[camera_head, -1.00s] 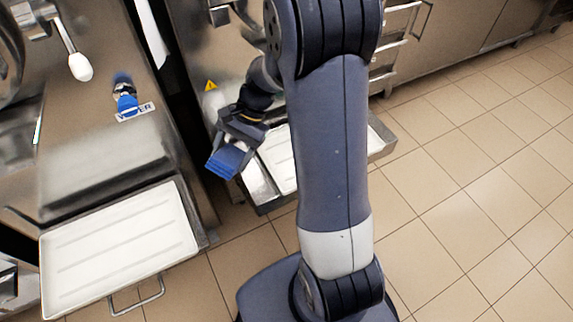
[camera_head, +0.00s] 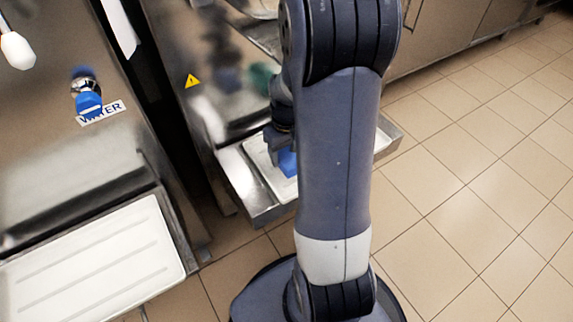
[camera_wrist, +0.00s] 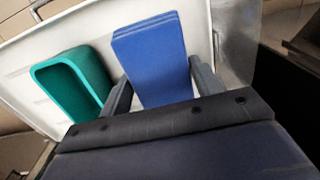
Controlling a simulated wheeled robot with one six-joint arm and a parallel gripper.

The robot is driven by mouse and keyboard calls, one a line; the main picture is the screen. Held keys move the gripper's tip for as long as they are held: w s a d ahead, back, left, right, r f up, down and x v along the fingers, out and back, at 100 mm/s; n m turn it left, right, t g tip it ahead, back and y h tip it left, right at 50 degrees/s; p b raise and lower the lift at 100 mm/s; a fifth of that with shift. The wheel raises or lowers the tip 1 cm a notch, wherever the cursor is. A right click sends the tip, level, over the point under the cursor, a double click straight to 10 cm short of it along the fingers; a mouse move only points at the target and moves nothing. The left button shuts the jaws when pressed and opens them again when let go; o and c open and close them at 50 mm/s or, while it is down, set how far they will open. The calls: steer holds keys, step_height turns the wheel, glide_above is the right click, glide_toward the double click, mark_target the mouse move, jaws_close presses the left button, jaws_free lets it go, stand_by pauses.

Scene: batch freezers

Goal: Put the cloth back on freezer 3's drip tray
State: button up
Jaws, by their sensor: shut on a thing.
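The blue cloth (camera_wrist: 155,62) is a folded flat pad held between the fingers of my gripper (camera_wrist: 163,84). Its blue end (camera_head: 288,163) also shows in the head view, partly behind my arm. My gripper is shut on it over the white drip tray (camera_wrist: 95,25) of the freezer in the middle. That tray (camera_head: 262,160) is partly hidden by my arm in the head view. I cannot tell whether the cloth touches the tray. No freezer number is readable.
A green open container (camera_wrist: 75,85) sits on the same tray, left of the cloth in the wrist view. A steel front (camera_head: 215,90) with a warning triangle rises behind the tray. Another freezer's white tray (camera_head: 95,265) lies at left. Tiled floor (camera_head: 460,200) is clear at right.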

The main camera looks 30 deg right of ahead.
mark_target(287, 162)
step_height(287, 162, down, 5)
steer(key=shift+r+b, duration=0.2)
steer(key=shift+b, duration=0.45)
steer(key=o, duration=1)
steer(key=shift+r, duration=0.15)
step_height(287, 162, up, 12)
steer(key=p, duration=0.3)
steer(key=shift+p, duration=0.35)
